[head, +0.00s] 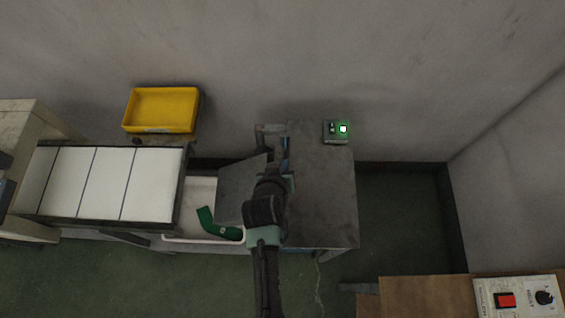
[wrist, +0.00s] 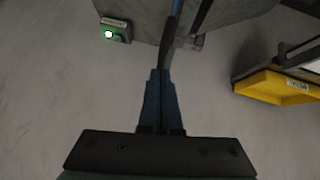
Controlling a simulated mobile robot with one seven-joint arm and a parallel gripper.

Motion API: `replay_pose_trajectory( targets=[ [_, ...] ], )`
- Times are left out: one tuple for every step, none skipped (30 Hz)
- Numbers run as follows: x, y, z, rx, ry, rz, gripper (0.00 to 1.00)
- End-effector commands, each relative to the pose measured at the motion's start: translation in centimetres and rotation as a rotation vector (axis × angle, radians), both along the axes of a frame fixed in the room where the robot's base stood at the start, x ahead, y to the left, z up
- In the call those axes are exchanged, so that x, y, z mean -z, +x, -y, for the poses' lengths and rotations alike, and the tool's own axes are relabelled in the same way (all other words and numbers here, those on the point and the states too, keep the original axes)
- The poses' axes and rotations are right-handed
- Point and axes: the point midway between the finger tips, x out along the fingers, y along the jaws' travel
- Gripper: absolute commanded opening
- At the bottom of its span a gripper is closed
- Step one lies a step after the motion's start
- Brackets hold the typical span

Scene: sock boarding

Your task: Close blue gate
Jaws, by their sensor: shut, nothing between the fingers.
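My gripper (wrist: 162,75) is shut and empty, its dark blue fingers together in the wrist view. Just beyond the fingertips a thin dark bluish strip (wrist: 171,38), seen nearly edge-on, runs up along the grey table; it may be the blue gate. I cannot tell whether the fingertips touch it. In the head view my arm reaches over the grey table's left part, and a small blue patch (head: 286,145) shows beyond my wrist; I cannot tell whether it is gate or finger. My arm hides much of this area.
A box with a lit green light (head: 335,131) sits on the grey table (head: 325,190). A white bin (head: 198,194) holds a green sock (head: 217,225). Left are a white-slatted conveyor (head: 108,183) and a yellow tray (head: 162,109). A control box (head: 520,298) is at lower right.

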Motion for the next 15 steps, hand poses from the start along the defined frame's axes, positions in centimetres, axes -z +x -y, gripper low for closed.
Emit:
replay_pose_trajectory(
  targets=[
    [1.0,0.0,0.0,0.0,0.0,-0.002,0.0],
    [1.4,0.0,0.0,0.0,0.0,-0.002,0.0],
    [2.1,0.0,0.0,0.0,0.0,-0.002,0.0],
    [2.6,0.0,0.0,0.001,0.0,-0.003,0.0],
    [3.1,0.0,0.0,0.001,0.0,-0.003,0.0],
    [3.8,-0.1,0.0,0.001,0.0,-0.003,0.0],
    [4.3,-0.1,0.0,0.001,0.0,-0.003,0.0],
    [4.8,-0.1,0.0,0.001,0.0,-0.003,0.0],
    [5.3,-0.1,0.0,0.001,0.0,-0.003,0.0],
    [5.7,-0.1,0.0,0.001,0.0,-0.003,0.0],
    [6.0,0.0,0.0,0.0,0.0,-0.002,0.0],
    [6.3,0.0,0.0,0.0,0.0,-0.002,0.0],
    [6.4,0.0,0.0,0.0,0.0,-0.002,0.0],
    [6.5,0.0,0.0,0.0,0.0,-0.002,0.0],
    [6.5,0.0,0.0,0.0,0.0,-0.002,0.0]
  ],
)
